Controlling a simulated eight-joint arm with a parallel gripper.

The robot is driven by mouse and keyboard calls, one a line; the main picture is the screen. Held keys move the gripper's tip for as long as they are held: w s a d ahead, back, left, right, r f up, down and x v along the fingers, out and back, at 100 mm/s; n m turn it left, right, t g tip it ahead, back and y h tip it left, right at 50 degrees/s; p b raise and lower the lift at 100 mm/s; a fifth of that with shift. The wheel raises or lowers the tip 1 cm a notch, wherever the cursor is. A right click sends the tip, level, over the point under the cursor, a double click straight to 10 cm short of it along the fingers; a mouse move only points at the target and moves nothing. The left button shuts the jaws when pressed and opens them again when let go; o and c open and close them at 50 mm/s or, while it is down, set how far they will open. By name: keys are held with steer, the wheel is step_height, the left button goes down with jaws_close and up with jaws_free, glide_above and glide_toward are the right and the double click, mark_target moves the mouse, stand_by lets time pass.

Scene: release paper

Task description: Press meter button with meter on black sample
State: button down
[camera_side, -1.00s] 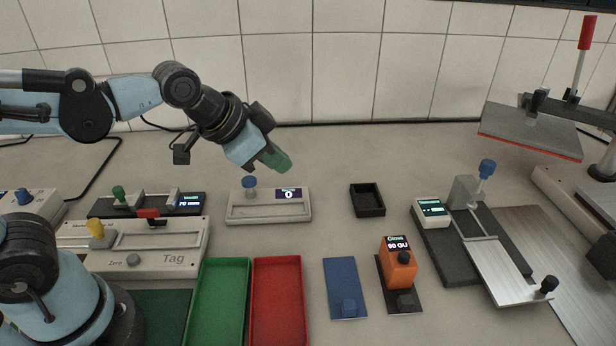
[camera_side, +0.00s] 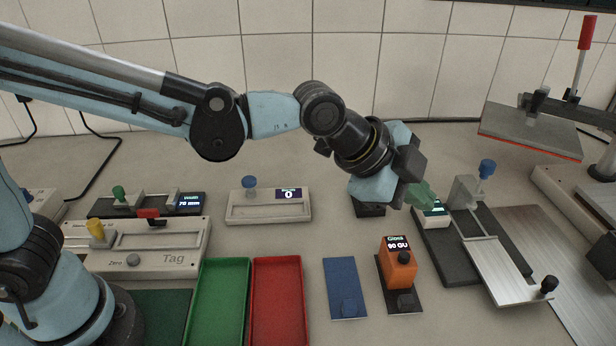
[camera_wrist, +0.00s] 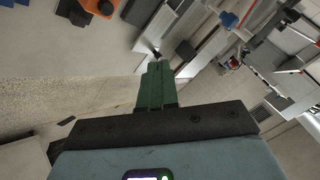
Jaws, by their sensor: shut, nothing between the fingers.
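The orange gloss meter (camera_side: 399,268) stands upright on a black sample card (camera_side: 407,301) at the lower middle right in the side view. Its display reads 90 GU, and a black knob shows on its front. The meter also appears, partly cut off, at the top left of the wrist view (camera_wrist: 98,8). My gripper (camera_side: 424,196) is above and behind the meter, apart from it. Its green fingers are shut with nothing between them; they also show in the wrist view (camera_wrist: 157,85).
A blue card (camera_side: 343,278) lies left of the meter. Red (camera_side: 278,337) and green (camera_side: 218,337) trays lie further left. A device with a small display (camera_side: 437,217) and metal plate (camera_side: 507,272) stands right of the meter. A raised press plate (camera_side: 530,130) hangs at the right.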

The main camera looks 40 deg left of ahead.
glide_above(398, 262)
steer(key=shift+f, duration=4.4)
steer(key=shift+f, duration=0.1)
steer(key=shift+f, duration=0.35)
steer(key=shift+f, duration=0.5)
steer(key=shift+r, duration=0.95)
steer(key=shift+r, duration=2.5)
